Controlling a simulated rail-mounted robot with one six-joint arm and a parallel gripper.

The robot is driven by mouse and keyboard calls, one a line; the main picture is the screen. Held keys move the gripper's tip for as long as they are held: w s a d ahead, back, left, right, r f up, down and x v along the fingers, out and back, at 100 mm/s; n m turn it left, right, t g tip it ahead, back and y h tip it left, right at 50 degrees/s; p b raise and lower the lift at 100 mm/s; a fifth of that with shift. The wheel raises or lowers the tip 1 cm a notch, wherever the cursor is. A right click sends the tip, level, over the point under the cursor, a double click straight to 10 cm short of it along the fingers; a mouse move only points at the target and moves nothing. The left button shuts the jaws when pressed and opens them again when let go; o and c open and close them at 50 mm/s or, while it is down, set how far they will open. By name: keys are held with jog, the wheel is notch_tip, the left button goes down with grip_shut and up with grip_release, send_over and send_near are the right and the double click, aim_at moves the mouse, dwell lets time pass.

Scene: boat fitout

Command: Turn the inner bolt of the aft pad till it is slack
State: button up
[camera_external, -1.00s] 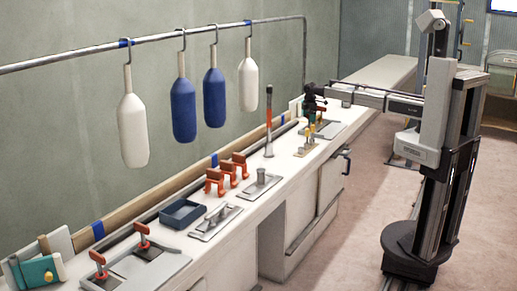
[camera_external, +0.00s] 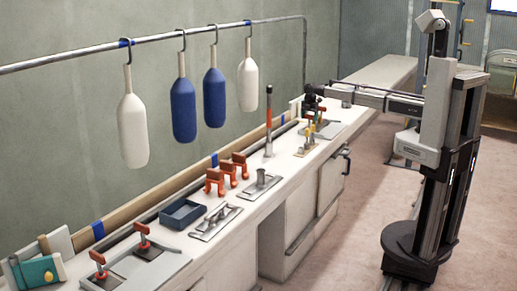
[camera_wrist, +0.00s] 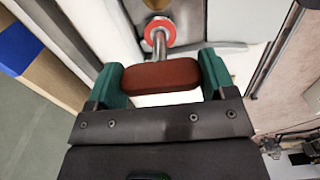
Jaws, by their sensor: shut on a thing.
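In the wrist view, a bolt with a red-brown cross handle (camera_wrist: 150,76) lies between the green fingers of my gripper (camera_wrist: 163,78). The gripper is shut on the handle, one finger at each end. The bolt's metal shank (camera_wrist: 159,42) runs up to a red ring (camera_wrist: 158,31) on a pale surface. In the external view my gripper (camera_external: 313,109) is at the far end of the bench, over a grey pad plate (camera_external: 331,128). The bolt there is mostly hidden by the gripper. How tight it sits cannot be told.
Near the gripper are a small stand with yellow-handled tools (camera_external: 307,145) and an upright orange-and-black tool (camera_external: 268,122). Orange clamps (camera_external: 233,166), a blue tray (camera_external: 181,214) and another pad with red-handled bolts (camera_external: 150,253) stand nearer. Bottle-shaped fenders (camera_external: 214,97) hang from a rail.

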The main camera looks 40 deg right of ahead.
jog(key=shift+s+f, duration=0.1)
jog(key=shift+s, duration=0.05)
jog(key=o, duration=0.9)
notch_tip(320, 180, up, 11)
jog(key=p, duration=1.1)
jog(key=shift+f, duration=0.1)
